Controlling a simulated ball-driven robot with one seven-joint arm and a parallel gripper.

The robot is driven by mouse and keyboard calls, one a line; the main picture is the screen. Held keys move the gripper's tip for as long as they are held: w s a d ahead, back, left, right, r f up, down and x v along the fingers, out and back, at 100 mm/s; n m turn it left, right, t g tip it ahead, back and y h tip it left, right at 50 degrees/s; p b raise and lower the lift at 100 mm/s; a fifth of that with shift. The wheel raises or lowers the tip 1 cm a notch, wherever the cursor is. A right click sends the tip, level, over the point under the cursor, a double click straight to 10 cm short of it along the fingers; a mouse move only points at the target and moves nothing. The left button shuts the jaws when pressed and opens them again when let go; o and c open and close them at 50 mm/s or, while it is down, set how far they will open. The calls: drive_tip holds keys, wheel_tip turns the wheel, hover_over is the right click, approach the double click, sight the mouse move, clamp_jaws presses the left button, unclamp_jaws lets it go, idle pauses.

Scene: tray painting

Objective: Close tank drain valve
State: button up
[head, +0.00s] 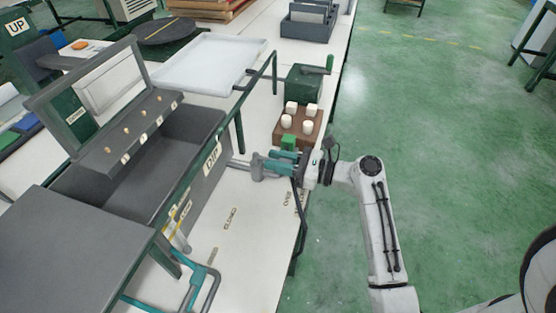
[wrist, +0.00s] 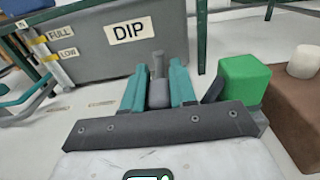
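The grey tank marked DIP (head: 212,158) stands on the white table, and its wall fills the back of the wrist view (wrist: 100,45). A grey drain fitting (head: 240,163) sticks out low from its right side. My gripper (head: 258,166) is at the outer end of this fitting, level with the tabletop. In the wrist view, a grey upright valve part (wrist: 158,88) stands between my two teal fingers (wrist: 157,92). The fingers are apart with the part between them; whether they press on it I cannot tell. The lower part of the valve is hidden by my gripper.
A green block (head: 289,142) and a brown block with white knobs (head: 302,128) stand close beside my gripper. A dark green rail (head: 274,75) rises behind. Teal and grey tubing (head: 195,280) lies at the front left. The table's right edge is near.

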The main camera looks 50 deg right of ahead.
clamp_jaws()
